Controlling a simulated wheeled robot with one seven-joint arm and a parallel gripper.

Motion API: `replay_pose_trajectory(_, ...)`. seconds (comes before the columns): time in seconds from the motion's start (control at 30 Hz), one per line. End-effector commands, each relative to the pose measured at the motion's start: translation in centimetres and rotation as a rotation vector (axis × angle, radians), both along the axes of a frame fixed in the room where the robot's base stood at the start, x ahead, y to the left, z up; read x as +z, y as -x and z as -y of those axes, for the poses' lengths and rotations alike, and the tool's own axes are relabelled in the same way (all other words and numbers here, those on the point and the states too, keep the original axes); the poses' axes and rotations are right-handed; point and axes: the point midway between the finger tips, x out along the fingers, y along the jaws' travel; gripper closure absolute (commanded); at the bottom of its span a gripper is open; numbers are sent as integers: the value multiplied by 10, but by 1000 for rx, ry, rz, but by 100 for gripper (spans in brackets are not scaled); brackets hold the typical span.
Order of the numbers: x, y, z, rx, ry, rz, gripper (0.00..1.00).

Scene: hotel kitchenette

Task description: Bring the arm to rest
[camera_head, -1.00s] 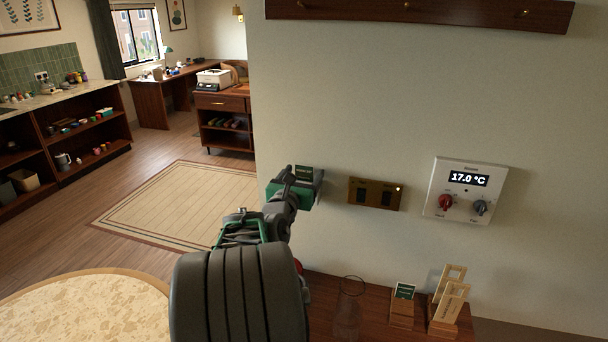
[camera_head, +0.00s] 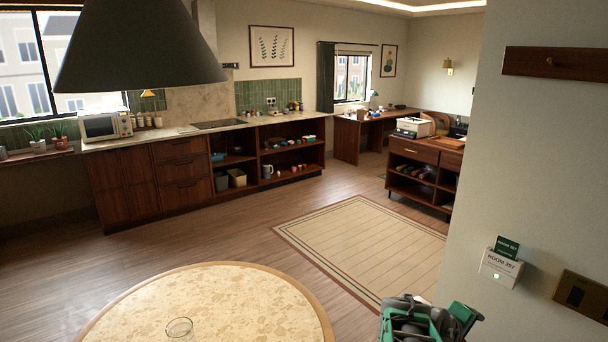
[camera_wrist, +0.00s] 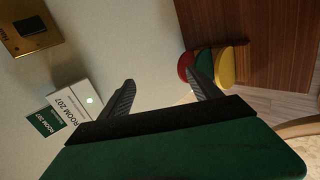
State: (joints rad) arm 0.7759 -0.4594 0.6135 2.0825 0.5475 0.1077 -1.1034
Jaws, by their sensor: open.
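My gripper (camera_wrist: 158,93) is open in the wrist view, with its two dark fingers apart and nothing between them. In the head view my arm, with green and black parts, shows at the bottom right; the fingertips cannot be made out there. A white card holder (camera_head: 500,268) marked ROOM 207 is on the wall to the right of my arm. A green card (camera_head: 507,246) stands in its top, and a small green light glows on its front. The holder (camera_wrist: 75,108) and card (camera_wrist: 46,122) also show in the wrist view, left of the fingers.
A brass switch plate (camera_head: 583,296) is on the wall right of the holder. A round table (camera_head: 225,300) with a clear glass (camera_head: 179,327) is at the front. Red, green and yellow rounded things (camera_wrist: 207,66) lie beyond the fingers. The rug (camera_head: 365,245) and floor are clear.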

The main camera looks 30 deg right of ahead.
Motion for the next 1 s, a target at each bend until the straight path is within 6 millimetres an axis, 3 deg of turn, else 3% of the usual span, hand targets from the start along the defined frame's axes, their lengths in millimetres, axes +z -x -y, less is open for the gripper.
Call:
replay_pose_trajectory(0.1, -45, 2, -56, -279, -285, 263, 27)
replay_pose_trajectory(0.17, -60, 2, -93, -435, -425, 362, 27)
replay_pose_trajectory(0.27, -68, -9, -169, -622, -641, 434, 27)
replay_pose_trajectory(0.37, -57, -25, -244, -601, -791, 377, 27)
replay_pose_trajectory(0.5, -17, -65, -339, -220, -876, 307, 27)
replay_pose_trajectory(0.6, 14, -87, -385, -14, -886, 314, 27)
replay_pose_trajectory(0.7, 20, -92, -417, 100, -901, 282, 27)
replay_pose_trajectory(0.77, 20, -92, -427, 132, -905, 267, 27)
replay_pose_trajectory(1.0, 20, -93, -430, 142, -906, 262, 27)
